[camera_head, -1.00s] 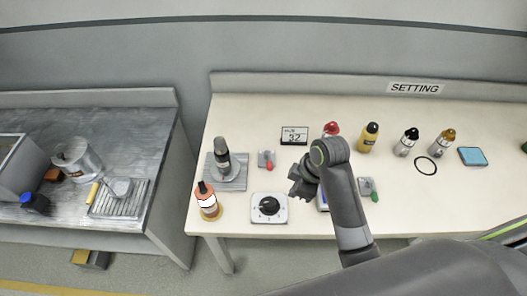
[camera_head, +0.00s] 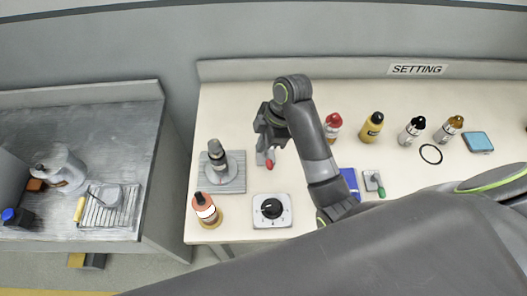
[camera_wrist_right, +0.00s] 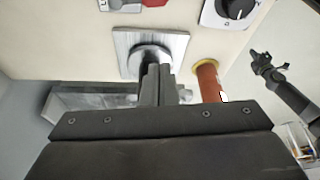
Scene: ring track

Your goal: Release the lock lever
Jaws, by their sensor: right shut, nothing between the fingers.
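The lever with a red handle (camera_head: 270,158) lies on the bench, partly hidden behind my right gripper in the head view. In the right wrist view its red handle (camera_wrist_right: 154,3) and a small lettered plate (camera_wrist_right: 122,5) are cut off by the top edge. A second lever with a green handle (camera_head: 381,191) sits to the right on a grey plate. My right gripper (camera_head: 264,148) is shut and empty, over or beside the red lever; contact cannot be told. In the wrist view a dark arm, seemingly my left with its gripper (camera_wrist_right: 268,66), shows at right, jaws unclear.
A grey fixture (camera_head: 232,183) holding a dark-topped part stands left of the gripper. An orange bottle (camera_head: 206,212) and a dial (camera_head: 271,210) are near the front edge. Several bottles, a black ring (camera_head: 431,154) and a blue pad (camera_head: 478,142) lie to the right.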

